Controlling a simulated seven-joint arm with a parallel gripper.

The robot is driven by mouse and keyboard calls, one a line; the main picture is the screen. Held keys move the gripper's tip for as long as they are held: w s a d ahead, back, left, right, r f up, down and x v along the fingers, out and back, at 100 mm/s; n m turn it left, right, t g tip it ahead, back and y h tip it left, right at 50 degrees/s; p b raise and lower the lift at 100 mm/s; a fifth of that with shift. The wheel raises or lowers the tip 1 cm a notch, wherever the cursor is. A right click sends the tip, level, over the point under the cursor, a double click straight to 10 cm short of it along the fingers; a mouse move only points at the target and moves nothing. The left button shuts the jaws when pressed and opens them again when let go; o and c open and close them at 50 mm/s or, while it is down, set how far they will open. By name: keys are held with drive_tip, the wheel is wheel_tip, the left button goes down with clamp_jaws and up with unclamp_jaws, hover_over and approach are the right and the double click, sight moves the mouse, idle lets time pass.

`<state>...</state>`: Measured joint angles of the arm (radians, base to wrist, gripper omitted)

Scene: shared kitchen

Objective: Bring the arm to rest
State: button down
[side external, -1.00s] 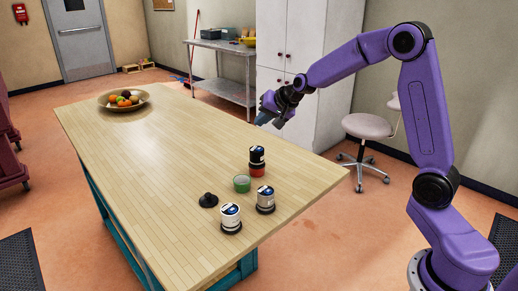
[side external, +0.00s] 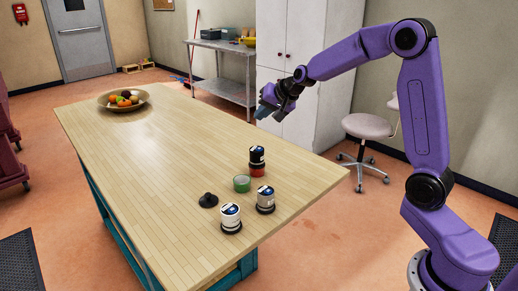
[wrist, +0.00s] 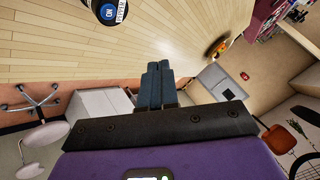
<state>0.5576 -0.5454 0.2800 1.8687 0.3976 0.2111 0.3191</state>
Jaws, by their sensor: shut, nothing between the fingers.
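My purple arm is raised at the right in the side external view. My gripper (side external: 263,111) hangs above the table's far right edge, well clear of the tabletop. In the wrist view its fingers (wrist: 158,82) are together with nothing between them. The wooden table (side external: 150,170) stands below and to the left. No object touches the gripper.
A fruit bowl (side external: 122,107) sits at the far end. A stool (side external: 367,127) and white cabinet (side external: 315,70) stand behind.

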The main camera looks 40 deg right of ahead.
hover_over(262, 150)
drive_tip(key=shift+f, duration=4)
drive_tip(key=shift+f, duration=0.15)
drive_tip(key=shift+f, duration=0.35)
drive_tip(key=shift+f, duration=0.4)
drive_tip(key=shift+r, duration=0.9)
wheel_tip(262, 150, up, 6)
